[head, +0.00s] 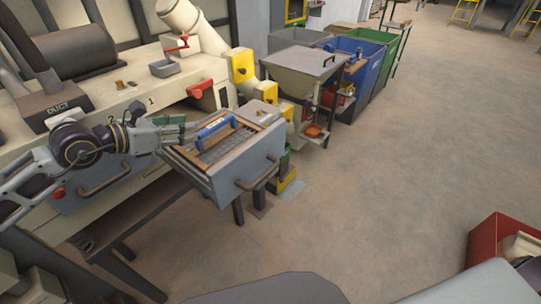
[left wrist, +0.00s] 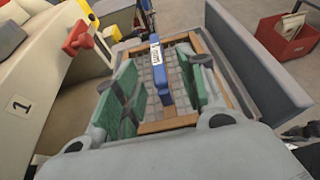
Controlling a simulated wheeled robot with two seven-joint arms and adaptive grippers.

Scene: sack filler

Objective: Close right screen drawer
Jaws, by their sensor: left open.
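The right screen drawer (head: 228,178) is pulled out from the cream machine. Its grey front has a bar handle (head: 262,174). Inside it lies a wood-framed mesh screen (head: 222,148) with a blue-handled tool (head: 214,128) on it. My left gripper (head: 178,129) is at the machine end of the open drawer, pointing toward it from the left. In the left wrist view its green finger pads (left wrist: 155,72) are apart, with the screen and blue tool (left wrist: 158,70) seen between and beyond them. I see no contact with the drawer front (left wrist: 258,60). My right gripper is out of view.
A second drawer front (head: 92,197) with a handle sits left, under my left arm. A red lever (head: 200,89) and yellow-banded pipe (head: 242,66) stand behind the drawer. A red crate (head: 490,240) is at lower right. The floor in front of the drawer is clear.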

